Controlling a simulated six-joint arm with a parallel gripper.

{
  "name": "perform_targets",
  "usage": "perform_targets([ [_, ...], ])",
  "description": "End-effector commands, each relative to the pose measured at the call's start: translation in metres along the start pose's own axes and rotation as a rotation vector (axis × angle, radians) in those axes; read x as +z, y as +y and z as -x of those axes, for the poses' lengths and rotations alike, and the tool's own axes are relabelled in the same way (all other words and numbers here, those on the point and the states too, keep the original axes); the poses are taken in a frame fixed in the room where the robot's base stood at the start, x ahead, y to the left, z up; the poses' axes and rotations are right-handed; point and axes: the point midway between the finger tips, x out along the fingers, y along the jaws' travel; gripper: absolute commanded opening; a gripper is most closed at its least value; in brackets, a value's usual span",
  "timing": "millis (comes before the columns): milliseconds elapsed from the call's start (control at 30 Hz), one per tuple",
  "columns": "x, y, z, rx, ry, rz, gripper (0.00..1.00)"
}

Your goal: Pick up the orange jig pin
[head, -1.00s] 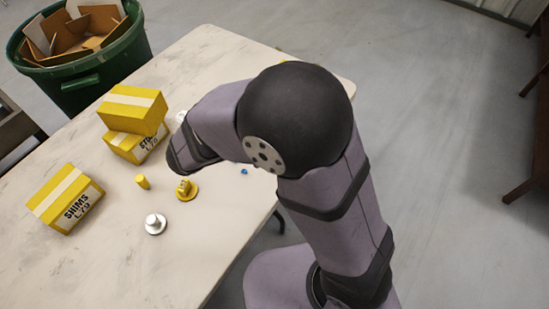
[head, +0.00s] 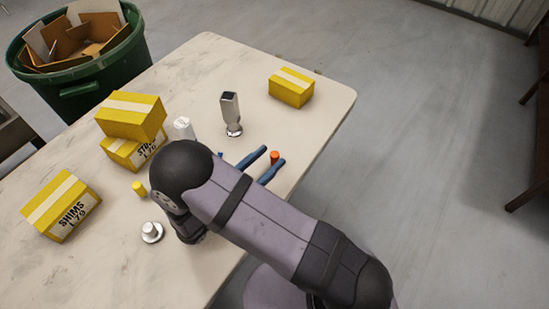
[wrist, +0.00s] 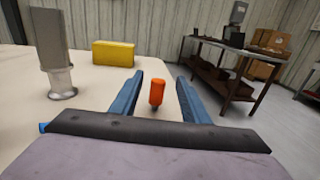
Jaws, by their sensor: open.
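The orange jig pin (head: 275,156) stands upright on the table (head: 300,120), near its right edge. My gripper (head: 268,158) is open, low over the table, with one finger on each side of the pin. In the wrist view my gripper (wrist: 158,82) shows no visible contact with the pin; whether its tips reach level with the pin is hard to tell.
A grey metal post (head: 230,112) on a round foot stands left of the gripper. A yellow box (head: 291,90) lies beyond the pin. More yellow boxes (head: 62,207), a silver pin (head: 151,232), a yellow pin (head: 139,189) and a white piece (head: 183,128) stand to the left.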

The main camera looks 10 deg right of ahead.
Motion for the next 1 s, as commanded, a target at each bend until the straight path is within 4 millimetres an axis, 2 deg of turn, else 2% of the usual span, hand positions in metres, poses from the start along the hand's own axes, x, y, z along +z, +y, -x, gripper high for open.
perform_targets([
  [167, -0.010, 0.000, 0.000, 0.000, 0.001, -0.001, 0.42],
  [300, -0.010, 0.000, -0.003, -0.001, 0.001, -0.001, 0.42],
  [533, -0.009, 0.000, -0.020, -0.002, 0.001, 0.000, 0.42],
  [733, -0.010, 0.000, -0.024, -0.001, 0.001, 0.000, 0.42],
  [1000, -0.009, 0.001, -0.055, -0.004, 0.000, 0.001, 0.42],
])
